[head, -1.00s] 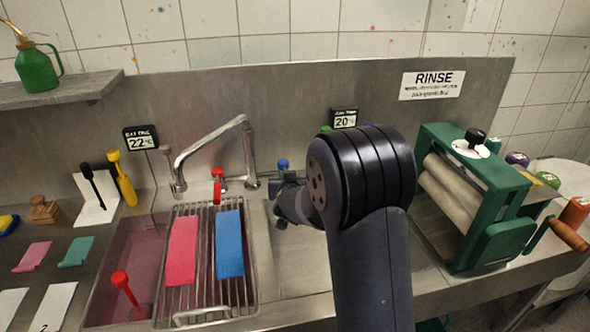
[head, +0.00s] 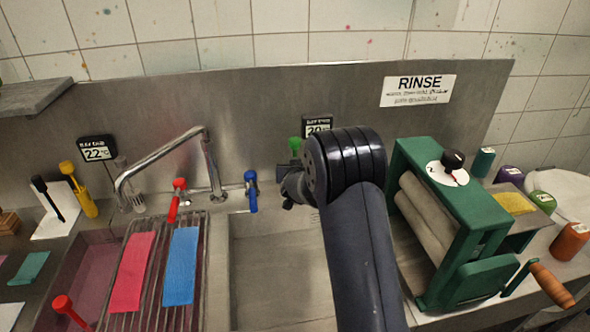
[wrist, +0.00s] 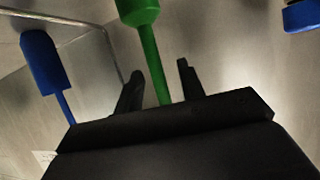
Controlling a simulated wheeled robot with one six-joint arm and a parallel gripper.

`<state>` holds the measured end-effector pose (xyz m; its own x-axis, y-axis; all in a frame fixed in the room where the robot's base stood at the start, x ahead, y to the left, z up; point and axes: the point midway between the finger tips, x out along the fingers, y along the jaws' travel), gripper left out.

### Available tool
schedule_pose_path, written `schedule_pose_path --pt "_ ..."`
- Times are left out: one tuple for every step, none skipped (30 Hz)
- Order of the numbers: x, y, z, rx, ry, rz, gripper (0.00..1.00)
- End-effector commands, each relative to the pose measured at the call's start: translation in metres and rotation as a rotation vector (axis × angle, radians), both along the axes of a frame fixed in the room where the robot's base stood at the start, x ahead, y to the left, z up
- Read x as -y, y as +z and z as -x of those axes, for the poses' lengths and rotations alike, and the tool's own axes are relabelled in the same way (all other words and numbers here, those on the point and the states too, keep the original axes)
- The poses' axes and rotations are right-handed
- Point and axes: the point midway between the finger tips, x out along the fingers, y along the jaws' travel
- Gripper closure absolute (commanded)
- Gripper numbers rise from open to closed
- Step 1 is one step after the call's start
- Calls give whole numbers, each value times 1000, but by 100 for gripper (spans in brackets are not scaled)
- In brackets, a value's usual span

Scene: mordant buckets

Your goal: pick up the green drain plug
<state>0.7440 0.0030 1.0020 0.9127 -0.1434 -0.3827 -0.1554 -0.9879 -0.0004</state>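The green drain plug (head: 294,146) shows its green top at the back of the sink area, just above and behind my gripper (head: 284,184) in the head view. In the wrist view the green plug (wrist: 148,40) has a wide head and a thin stem running down between the two black fingers of my gripper (wrist: 161,72). The fingers are apart, with a visible gap on the right side of the stem. The lower end of the stem is hidden behind the gripper body.
A blue-handled tap (head: 251,190) and a red-handled tap (head: 176,198) stand left of my gripper, near the metal spout (head: 160,160). A rack (head: 150,300) holds pink and blue strips. A green roller press (head: 455,225) stands to the right. A blue handled thing (wrist: 42,62) is left of the plug.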

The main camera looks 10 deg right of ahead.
Motion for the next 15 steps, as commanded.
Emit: schedule_pose_path --pt "0 0 0 0 0 0 63" --pt "0 0 0 0 0 0 63" --pt "0 0 0 0 0 0 63" --pt "0 0 0 0 0 0 65" --pt "0 0 0 0 0 0 67" --pt "0 0 0 0 0 0 71" --pt "0 0 0 0 0 0 73" --pt "0 0 0 0 0 0 76" --pt "0 0 0 0 0 0 79" --pt "0 0 0 0 0 0 81" --pt "0 0 0 0 0 0 84" --pt "0 0 0 0 0 0 87" --pt "0 0 0 0 0 0 90" --pt "0 0 0 0 0 0 92" --pt "0 0 0 0 0 0 95"
